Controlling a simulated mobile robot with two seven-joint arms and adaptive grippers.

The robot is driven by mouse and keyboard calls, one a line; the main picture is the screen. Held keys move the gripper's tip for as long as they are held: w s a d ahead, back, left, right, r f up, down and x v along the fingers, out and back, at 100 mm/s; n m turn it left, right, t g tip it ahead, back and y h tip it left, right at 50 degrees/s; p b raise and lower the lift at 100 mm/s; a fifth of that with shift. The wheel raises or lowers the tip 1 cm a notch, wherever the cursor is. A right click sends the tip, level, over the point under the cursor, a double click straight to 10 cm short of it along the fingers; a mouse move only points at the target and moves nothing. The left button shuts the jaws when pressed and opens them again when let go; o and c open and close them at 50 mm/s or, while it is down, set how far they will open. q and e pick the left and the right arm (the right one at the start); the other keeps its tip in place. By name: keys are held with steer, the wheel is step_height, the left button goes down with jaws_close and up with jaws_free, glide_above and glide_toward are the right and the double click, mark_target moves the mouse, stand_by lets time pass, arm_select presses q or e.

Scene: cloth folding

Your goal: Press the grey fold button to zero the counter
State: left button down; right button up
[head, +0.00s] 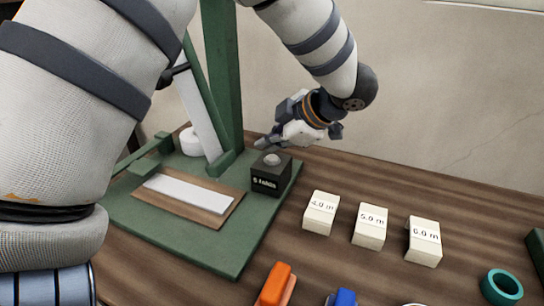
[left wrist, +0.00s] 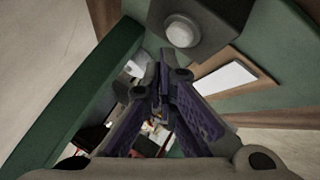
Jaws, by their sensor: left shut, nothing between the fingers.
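The grey fold button (head: 272,159) is a round dome on top of a small dark box (head: 268,182) with a white label, which stands on the green base board. It also shows in the left wrist view (left wrist: 182,33), at the top. My left gripper (head: 262,142) is shut and empty, with its fingers pointing left just above and behind the button in the head view. In the left wrist view its fingertips (left wrist: 160,85) are below the button in the picture, apart from it. My right gripper is not in view.
A green post (head: 222,75) rises behind the box from the green board (head: 215,257). A white strip (head: 188,191) lies on a brown panel. Cream blocks (head: 370,227) stand to the right. Orange (head: 276,284), blue (head: 342,298) and teal (head: 502,286) items lie in front.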

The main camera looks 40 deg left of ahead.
mark_target(270, 159)
arm_select(q)
steer(key=shift+f, duration=0.15)
stand_by(0.7)
steer(key=shift+f, duration=0.3)
steer(key=shift+f, duration=0.5)
stand_by(0.6)
steer(key=shift+r, duration=0.1)
steer(key=shift+r+p, duration=0.3)
steer(key=shift+r, duration=0.55)
steer(key=shift+r, duration=2.5)
steer(key=shift+f, duration=0.1)
